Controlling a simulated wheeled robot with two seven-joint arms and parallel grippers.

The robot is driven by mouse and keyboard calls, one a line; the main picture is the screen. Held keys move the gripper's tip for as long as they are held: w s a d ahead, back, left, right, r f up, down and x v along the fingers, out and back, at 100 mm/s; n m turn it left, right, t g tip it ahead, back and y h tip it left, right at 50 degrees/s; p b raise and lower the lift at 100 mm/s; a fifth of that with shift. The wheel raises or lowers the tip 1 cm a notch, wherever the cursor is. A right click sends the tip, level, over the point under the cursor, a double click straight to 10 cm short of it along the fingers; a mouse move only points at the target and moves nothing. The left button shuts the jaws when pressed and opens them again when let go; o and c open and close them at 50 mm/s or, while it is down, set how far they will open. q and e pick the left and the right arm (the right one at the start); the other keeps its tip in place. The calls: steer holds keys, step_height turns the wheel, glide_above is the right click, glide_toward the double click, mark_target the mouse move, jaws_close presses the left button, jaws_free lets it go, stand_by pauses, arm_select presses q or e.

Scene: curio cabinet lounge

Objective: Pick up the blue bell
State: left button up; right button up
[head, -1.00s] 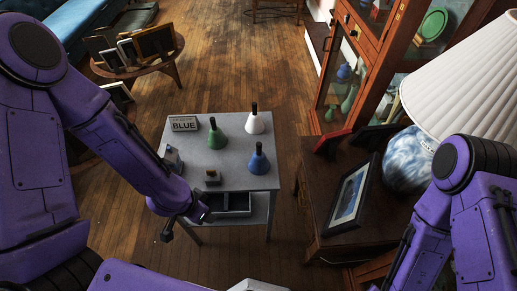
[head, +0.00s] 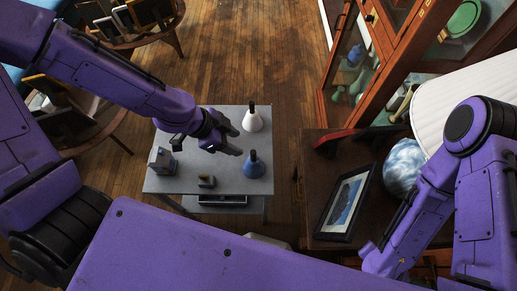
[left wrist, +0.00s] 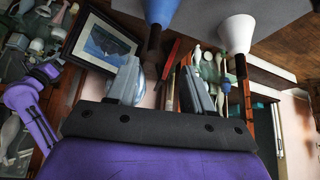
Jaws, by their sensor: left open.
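The blue bell (head: 254,168) stands upright, dark handle up, on the right part of the small grey table (head: 233,187). My left gripper (head: 238,140) is open and empty above the table, just up and left of the blue bell in the head view. In the left wrist view, the blue bell (left wrist: 160,9) is at the top edge, partly cut off. Its dark handle points toward the space between my open left fingers (left wrist: 162,88), and the fingers are apart from it. My right gripper is not in view.
A white bell (head: 252,121) stands behind the blue one, close to my left fingers; it also shows in the left wrist view (left wrist: 237,33). A small dark block (head: 207,182) and a grey object (head: 162,160) are on the table. A framed picture (head: 346,204) lies on the side cabinet at right.

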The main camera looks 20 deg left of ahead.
mark_target(253, 154)
arm_select(q)
steer(key=shift+s+d+b+x, duration=0.1)
steer(key=shift+s+b+x, duration=0.05)
steer(key=shift+x, duration=1.5)
steer(key=shift+s+d+b+x, duration=0.1)
steer(key=shift+s+b+x, duration=0.1)
steer(key=shift+x, duration=1.45)
steer(key=shift+s+d+b+x, duration=0.1)
steer(key=shift+b+x, duration=0.05)
steer(key=shift+x, duration=1.5)
steer(key=shift+a, duration=0.1)
jaws_close()
